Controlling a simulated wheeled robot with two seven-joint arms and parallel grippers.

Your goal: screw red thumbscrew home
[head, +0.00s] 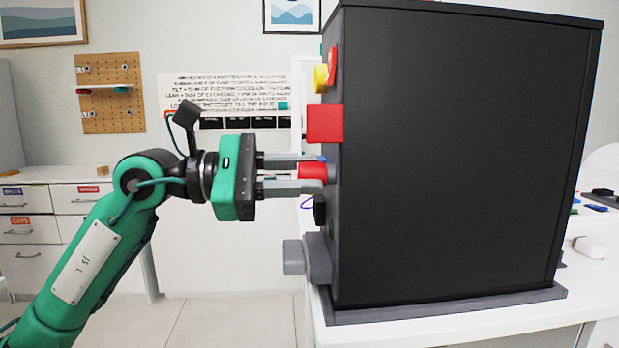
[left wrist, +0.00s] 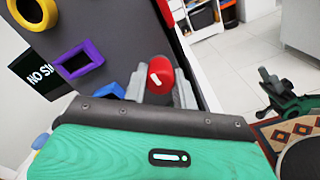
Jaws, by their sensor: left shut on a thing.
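The red thumbscrew (head: 312,170) is on the left-facing side of a large dark box (head: 455,150). My left gripper (head: 322,172) comes in level from the left and is shut on the thumbscrew, one grey finger above it and one below. In the left wrist view the thumbscrew's round red head (left wrist: 160,75), with a white mark across it, sits between the two fingers. The thumbscrew's shank and the gap to the panel are hidden. A green and black part, seemingly of my right arm (left wrist: 290,100), shows at right; its jaws cannot be made out.
The box stands on a white table (head: 440,328). Close above the gripper a red block (head: 325,123) juts from the panel; below it a grey block (head: 308,258) sticks out. The panel also carries a yellow ring (left wrist: 38,12) and a purple square frame (left wrist: 80,58).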

